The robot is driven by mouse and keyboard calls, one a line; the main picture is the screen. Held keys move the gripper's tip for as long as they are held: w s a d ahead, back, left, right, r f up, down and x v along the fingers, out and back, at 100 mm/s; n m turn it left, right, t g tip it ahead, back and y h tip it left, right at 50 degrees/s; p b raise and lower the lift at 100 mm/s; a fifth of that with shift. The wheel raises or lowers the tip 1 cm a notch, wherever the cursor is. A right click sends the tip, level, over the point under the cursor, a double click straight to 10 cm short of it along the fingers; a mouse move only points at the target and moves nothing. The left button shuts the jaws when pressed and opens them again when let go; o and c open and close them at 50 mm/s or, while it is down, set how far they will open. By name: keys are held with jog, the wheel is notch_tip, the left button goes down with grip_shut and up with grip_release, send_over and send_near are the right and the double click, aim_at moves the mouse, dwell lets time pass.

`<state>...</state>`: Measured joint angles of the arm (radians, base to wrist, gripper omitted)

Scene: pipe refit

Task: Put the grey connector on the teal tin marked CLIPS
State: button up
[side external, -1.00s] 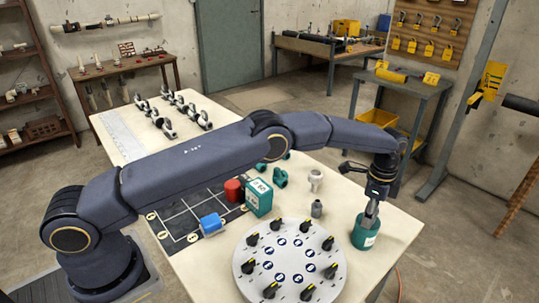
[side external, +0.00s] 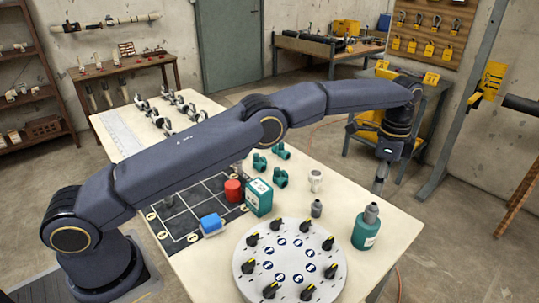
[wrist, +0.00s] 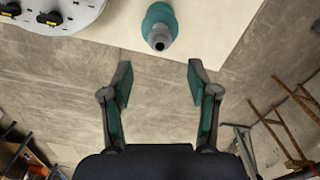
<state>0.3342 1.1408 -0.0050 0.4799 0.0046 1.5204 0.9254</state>
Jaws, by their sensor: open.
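The teal tin (side external: 365,233) stands upright near the table's right corner, with a white label whose print is too small to read. The grey connector (side external: 371,213) sits upright on top of the tin. In the wrist view the connector (wrist: 159,37) shows end-on over the teal tin (wrist: 160,15). My gripper (side external: 379,190) is above and behind the tin, apart from it. In the wrist view my gripper (wrist: 157,75) has its fingers spread wide with nothing between them.
A round white dial plate (side external: 290,262) with black knobs lies left of the tin. A small grey fitting (side external: 317,209), a white fitting (side external: 315,181), teal fittings (side external: 281,178) and a teal-and-white box (side external: 259,197) stand nearby. The table's right edge is close to the tin.

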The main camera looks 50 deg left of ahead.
jog(key=s+a+r+n+t, duration=0.1)
jog(key=s+a+r+n, duration=0.15)
jog(key=r, duration=0.45)
jog(key=s+a+r+n, duration=0.1)
jog(key=s+a+r, duration=0.1)
jog(key=a+r, duration=0.35)
jog(key=s+a+r+n+t, duration=0.1)
jog(key=s+a+r+n, duration=0.1)
jog(key=s+a+r, duration=0.3)
jog(key=s+a+r+n+t, duration=0.1)
jog(key=s+r+n, duration=0.15)
jog(key=s, duration=0.35)
jog(key=s+a+f+n+t, duration=0.1)
jog(key=s+a+f+n, duration=0.1)
jog(key=s, duration=0.5)
jog(key=s+a+f+n, duration=0.2)
jog(key=s, duration=0.5)
jog(key=s+a+f+n+t, duration=0.1)
jog(key=s+a+f+n, duration=0.1)
jog(key=s, duration=0.5)
jog(key=shift+s+f+t, duration=0.25)
jog(key=shift+f+t, duration=0.05)
jog(key=shift+f, duration=0.05)
